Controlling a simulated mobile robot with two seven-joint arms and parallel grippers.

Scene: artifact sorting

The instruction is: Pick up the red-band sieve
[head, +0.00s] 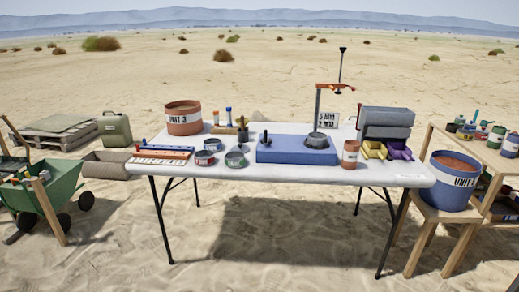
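A few small round sieves stand in a cluster on the white folding table, left of the blue mat. The front-left sieve (204,159) appears to carry a reddish band, though it is small and hard to make out. The front-right sieve (235,160) looks greenish grey. Another sieve (213,145) stands just behind them. Neither of my grippers is in view, and nothing visibly touches the sieves.
The white table (290,175) also holds an orange Unit 3 bucket (183,121), a blue mat (285,153) with a stand, and yellow and purple scoops. A blue bucket (449,190) sits on a stool at right. A green wheelbarrow (50,190) is at left.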

